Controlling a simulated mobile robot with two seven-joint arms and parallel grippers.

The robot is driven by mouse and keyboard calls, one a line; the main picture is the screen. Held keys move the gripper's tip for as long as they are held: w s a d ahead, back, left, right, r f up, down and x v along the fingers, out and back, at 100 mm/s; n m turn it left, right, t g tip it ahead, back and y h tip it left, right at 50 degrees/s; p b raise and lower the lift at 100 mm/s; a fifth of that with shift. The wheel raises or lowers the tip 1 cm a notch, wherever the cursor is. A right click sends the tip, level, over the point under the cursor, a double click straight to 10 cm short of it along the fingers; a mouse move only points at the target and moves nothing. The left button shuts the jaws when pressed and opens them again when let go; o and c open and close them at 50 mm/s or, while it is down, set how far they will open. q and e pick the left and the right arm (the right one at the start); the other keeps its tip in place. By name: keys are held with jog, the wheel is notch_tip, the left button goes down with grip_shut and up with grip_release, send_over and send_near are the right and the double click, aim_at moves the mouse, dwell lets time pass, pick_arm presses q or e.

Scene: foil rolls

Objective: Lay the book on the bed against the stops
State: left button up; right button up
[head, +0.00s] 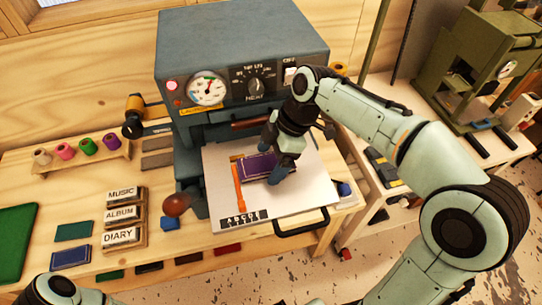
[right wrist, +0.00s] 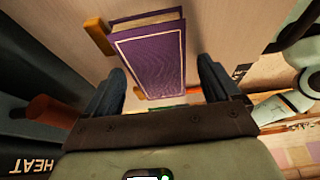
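The purple book with a gold border (head: 259,167) lies flat on the pale bed (head: 300,195) of the grey press. In the right wrist view the book (right wrist: 150,55) lies beyond and between my right fingers. An orange bar stop (head: 239,188) stands along the book's left side in the head view; a wooden stop (right wrist: 98,37) is close beside the book in the wrist view, contact unclear. My right gripper (head: 283,165) is over the book's right part. Its fingers (right wrist: 162,90) are spread, with gaps to the book. Only part of my left arm shows at lower left.
The grey press (head: 240,60) with dial and heat knob rises behind the bed. A black handle (head: 302,222) is at the bed's front. Label blocks (head: 122,215), a round brown knob (head: 177,204) and coloured rolls (head: 88,147) are to the left.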

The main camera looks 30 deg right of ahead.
jog(key=shift+r, duration=0.3)
pick_arm(q)
jog(key=w+r+p, duration=0.2)
jog(key=shift+w+r, duration=0.15)
jog(key=shift+r, duration=0.25)
pick_arm(e)
jog(key=v, duration=1.1)
jog(key=shift+d+r, duration=0.2)
jog(key=shift+r, duration=0.1)
jog(key=shift+s, duration=0.1)
